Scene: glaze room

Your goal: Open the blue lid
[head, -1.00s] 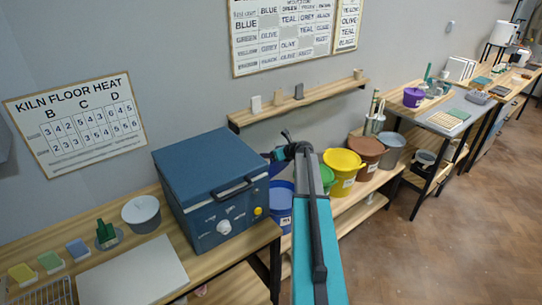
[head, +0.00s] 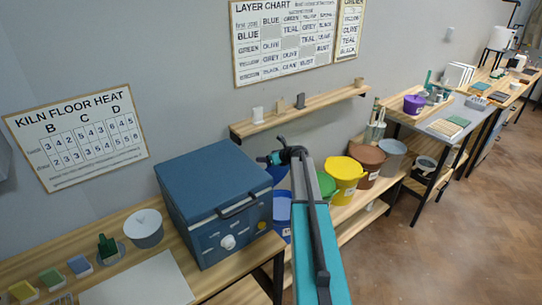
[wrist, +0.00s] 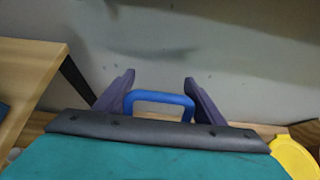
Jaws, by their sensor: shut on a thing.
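My gripper (head: 268,158) is shut on the blue handle (wrist: 160,97) of the blue lid, with one finger at each side of it in the wrist view. In the head view the blue lid (head: 279,173) shows partly, just below my gripper and behind my arm. It appears raised above the blue bucket (head: 283,215), which stands on the low shelf to the right of the kiln. My arm hides much of the lid and the bucket's right side.
A blue kiln (head: 215,205) with a dark handle stands close on the left. Green (head: 326,186), yellow (head: 345,178) and brown (head: 368,163) buckets stand to the right. A wall shelf (head: 300,110) with small tiles is behind my gripper. The floor at right is clear.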

